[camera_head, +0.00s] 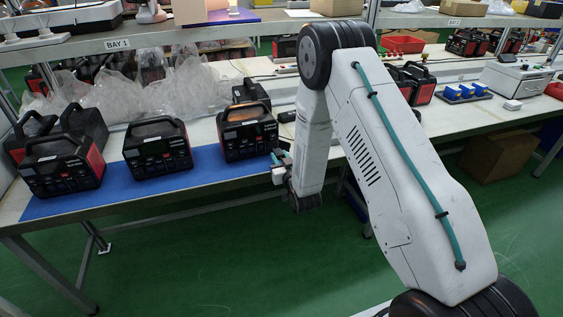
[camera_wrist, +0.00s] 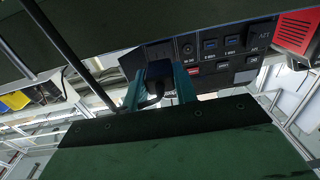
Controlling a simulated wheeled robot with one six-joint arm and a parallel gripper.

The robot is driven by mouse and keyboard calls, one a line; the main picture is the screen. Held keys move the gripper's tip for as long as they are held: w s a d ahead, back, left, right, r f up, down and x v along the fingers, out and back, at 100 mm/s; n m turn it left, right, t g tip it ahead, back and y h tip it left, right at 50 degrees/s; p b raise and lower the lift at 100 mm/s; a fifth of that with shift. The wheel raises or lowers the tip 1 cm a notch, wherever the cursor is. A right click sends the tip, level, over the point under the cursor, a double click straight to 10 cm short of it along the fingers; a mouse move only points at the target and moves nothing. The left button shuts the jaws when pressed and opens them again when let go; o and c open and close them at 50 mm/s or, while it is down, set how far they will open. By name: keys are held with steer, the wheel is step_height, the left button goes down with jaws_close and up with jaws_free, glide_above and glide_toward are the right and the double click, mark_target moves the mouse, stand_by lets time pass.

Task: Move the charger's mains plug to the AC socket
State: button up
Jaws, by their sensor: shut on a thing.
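My gripper (camera_wrist: 159,86) has teal fingers shut on a dark mains plug (camera_wrist: 158,70), with a black cable curling away below it. The plug is right in front of the black front panel of a power station (camera_wrist: 222,48). The panel shows a round port, USB ports and a switch to the right of the plug. The AC socket is hidden or too dark to make out behind the plug. I cannot tell whether the plug touches the panel. In the head view, my gripper (camera_head: 280,160) is at the front right of the rightmost power station (camera_head: 246,138) on the blue mat.
Two more black-and-red power stations stand on the blue mat (camera_head: 120,195), one in the middle (camera_head: 157,147) and one at the left (camera_head: 62,167). Plastic bags (camera_head: 180,95) lie behind them. A shelf crosses above the table. Green floor is clear in front.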

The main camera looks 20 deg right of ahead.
mark_target(276, 152)
steer(key=shift+w, duration=1.05)
steer(key=shift+w, duration=0.2)
stand_by(0.4)
steer(key=shift+w+a, duration=0.1)
steer(key=shift+w, duration=0.25)
steer(key=shift+w, duration=0.35)
stand_by(0.5)
steer(key=o, duration=1.2)
steer(key=shift+c, duration=0.2)
steer(key=shift+s, duration=0.15)
steer(key=s, duration=0.7)
steer(key=shift+s+d, duration=0.2)
steer(key=shift+s, duration=0.1)
